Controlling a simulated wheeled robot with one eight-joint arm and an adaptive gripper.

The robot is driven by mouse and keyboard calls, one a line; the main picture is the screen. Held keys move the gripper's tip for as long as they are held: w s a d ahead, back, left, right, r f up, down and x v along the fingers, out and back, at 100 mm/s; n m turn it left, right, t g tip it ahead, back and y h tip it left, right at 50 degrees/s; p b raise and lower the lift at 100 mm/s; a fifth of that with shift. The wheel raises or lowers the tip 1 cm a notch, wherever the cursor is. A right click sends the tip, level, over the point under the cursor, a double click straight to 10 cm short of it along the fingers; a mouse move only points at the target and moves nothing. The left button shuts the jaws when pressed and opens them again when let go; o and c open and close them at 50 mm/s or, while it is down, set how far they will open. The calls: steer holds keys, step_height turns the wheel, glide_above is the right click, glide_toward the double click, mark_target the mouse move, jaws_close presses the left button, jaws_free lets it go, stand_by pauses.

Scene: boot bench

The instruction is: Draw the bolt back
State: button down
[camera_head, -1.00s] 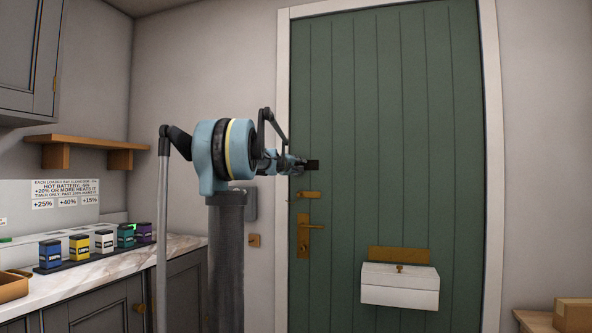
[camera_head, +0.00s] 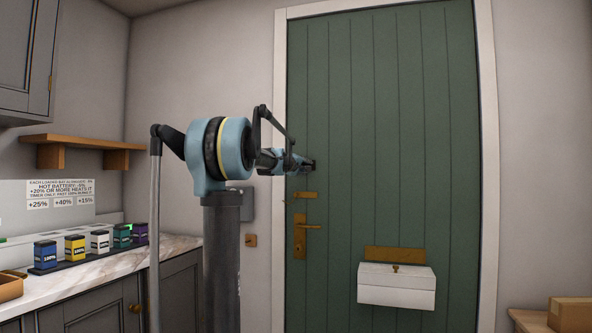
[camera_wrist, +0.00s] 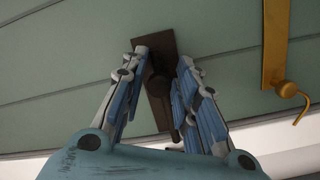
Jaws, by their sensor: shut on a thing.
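The bolt (camera_wrist: 161,88) is a dark brown plate with a round knob, mounted on the green door (camera_head: 385,130). In the head view the dark bolt (camera_head: 310,165) shows only as a small patch at the door's left edge, mostly hidden by my gripper (camera_head: 303,164). In the wrist view my gripper (camera_wrist: 163,60) has one finger on each side of the bolt, shut on its knob. The exact finger contact is hard to make out.
Below the bolt are a brass fitting (camera_head: 305,195) and a brass handle plate (camera_head: 300,237); a brass piece with a hook (camera_wrist: 275,50) shows in the wrist view. A white box (camera_head: 396,286) juts from the door. A counter (camera_head: 180,250) with several batteries stands left.

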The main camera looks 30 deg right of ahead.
steer(key=shift+s+d, duration=0.1)
steer(key=c, duration=1.5)
jaws_free()
steer(key=shift+f, duration=0.1)
steer(key=shift+o, duration=0.2)
steer(key=v, duration=1.1)
steer(key=shift+a, duration=0.45)
steer(key=shift+s+f, duration=0.1)
